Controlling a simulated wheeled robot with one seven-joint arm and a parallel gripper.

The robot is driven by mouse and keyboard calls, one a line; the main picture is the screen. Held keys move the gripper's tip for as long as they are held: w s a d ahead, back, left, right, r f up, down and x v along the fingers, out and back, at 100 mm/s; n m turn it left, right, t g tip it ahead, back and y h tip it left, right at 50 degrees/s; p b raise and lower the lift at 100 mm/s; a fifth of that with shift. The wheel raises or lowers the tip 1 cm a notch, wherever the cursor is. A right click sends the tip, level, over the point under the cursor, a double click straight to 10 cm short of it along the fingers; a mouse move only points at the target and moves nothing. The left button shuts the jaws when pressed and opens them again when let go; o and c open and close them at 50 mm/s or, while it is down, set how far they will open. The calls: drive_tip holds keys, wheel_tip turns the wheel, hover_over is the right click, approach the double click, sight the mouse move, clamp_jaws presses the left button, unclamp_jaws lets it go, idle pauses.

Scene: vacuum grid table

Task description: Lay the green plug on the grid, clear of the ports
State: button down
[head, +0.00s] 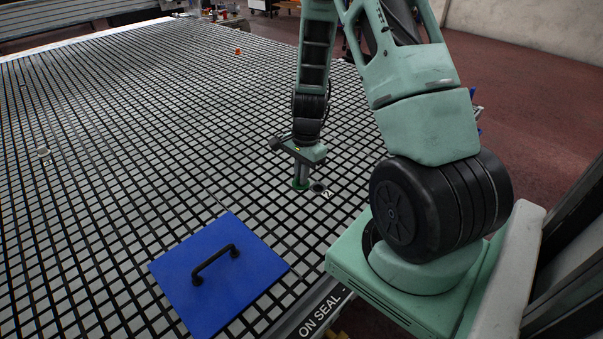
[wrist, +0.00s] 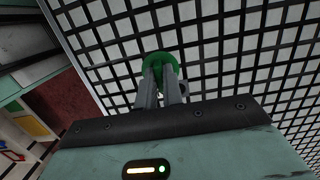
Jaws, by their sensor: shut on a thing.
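The green plug (wrist: 160,62) is round and sits between the fingertips of my gripper (wrist: 161,84) in the wrist view. My gripper is shut on it. In the head view the green plug (head: 299,185) shows at the lower end of my gripper (head: 301,177), low over the grid table (head: 130,130). I cannot tell whether the plug touches the grid. A round port (head: 318,187) with a pale rim shows just right of the plug. In the wrist view the port is mostly hidden behind my fingers.
A blue plate (head: 215,285) with a black handle (head: 214,262) lies on the grid at the front. A small orange thing (head: 237,51) and a small pale fitting (head: 44,154) stand farther off. The grid left of my gripper is clear.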

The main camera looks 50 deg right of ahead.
drive_tip(key=shift+f+b, duration=2.8)
drive_tip(key=shift+f, duration=0.95)
drive_tip(key=shift+f+b, duration=0.45)
drive_tip(key=shift+f, duration=0.2)
drive_tip(key=c, duration=1.5)
unclamp_jaws()
drive_tip(key=shift+o, duration=0.2)
drive_tip(key=shift+r, duration=0.15)
wheel_tip(320, 180, up, 17)
drive_tip(key=d, duration=0.2)
drive_tip(key=shift+b, duration=0.3)
